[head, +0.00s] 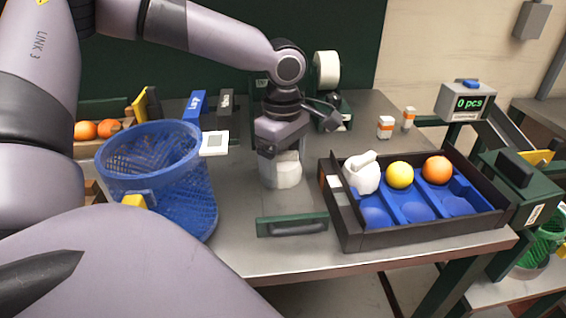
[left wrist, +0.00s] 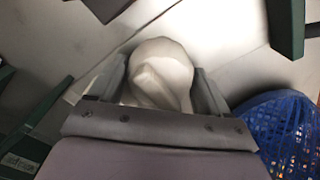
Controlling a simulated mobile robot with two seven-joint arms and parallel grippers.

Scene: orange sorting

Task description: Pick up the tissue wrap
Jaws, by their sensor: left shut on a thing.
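A white tissue wrap (head: 284,172), rounded and faceted, is under my left gripper (head: 281,155) near the middle of the table. My left gripper points down and is shut on it. In the left wrist view, the tissue wrap (left wrist: 165,72) is between the two grey fingers, with a twisted fold facing the camera. In the head view its upper part is hidden by the gripper. I cannot tell whether it touches the table. A second white wrapped bundle (head: 362,174) sits in the black tray (head: 345,222). My right gripper is not in view.
The tray has blue cups, with a yellow fruit (head: 400,175) and an orange (head: 437,169) in its back row. A blue mesh basket (head: 160,180) stands left of the gripper. A counter (head: 467,102) reads "0 pcs".

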